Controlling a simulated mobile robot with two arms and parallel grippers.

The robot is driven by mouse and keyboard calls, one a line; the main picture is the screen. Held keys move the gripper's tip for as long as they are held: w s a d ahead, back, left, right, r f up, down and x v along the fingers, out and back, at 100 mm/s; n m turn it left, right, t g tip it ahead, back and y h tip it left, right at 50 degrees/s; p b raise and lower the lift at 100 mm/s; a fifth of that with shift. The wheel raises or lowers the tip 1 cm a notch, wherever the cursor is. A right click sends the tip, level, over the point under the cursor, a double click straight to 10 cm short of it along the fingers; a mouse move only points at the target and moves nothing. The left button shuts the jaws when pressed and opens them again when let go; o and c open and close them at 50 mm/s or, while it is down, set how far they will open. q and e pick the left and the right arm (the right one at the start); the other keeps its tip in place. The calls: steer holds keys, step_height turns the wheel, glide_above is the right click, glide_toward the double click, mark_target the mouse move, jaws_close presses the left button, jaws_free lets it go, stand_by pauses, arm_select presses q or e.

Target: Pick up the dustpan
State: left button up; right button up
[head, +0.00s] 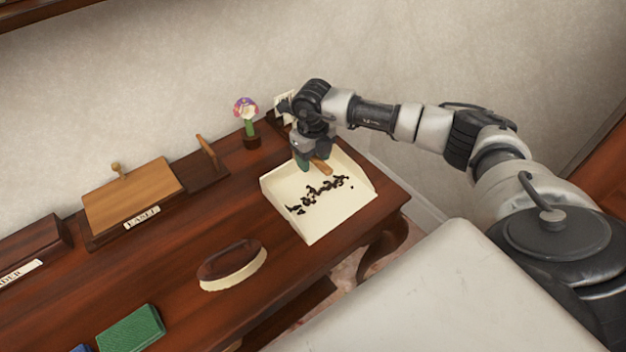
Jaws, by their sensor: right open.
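The dustpan (330,219) is a cream, shallow pan lying on the right end of the dark wooden table. Dark crumbs lie scattered in it. A short tan wooden handle (321,167) shows at its back edge. My right gripper (311,164) points down at the handle, with its fingers at or just above it. It is open; whether the fingers touch the handle I cannot tell. The gripper hides part of the pan's back edge. My left gripper is not in view.
A brush (231,262) with a brown back and pale bristles lies left of the dustpan. A small flower figure (248,118) and a framed card (284,106) stand behind. A wooden labelled box (133,195) and a green block (131,329) are further left on the table (180,262).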

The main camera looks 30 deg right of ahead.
steer(key=c, duration=1)
steer(key=shift+r, duration=0.15)
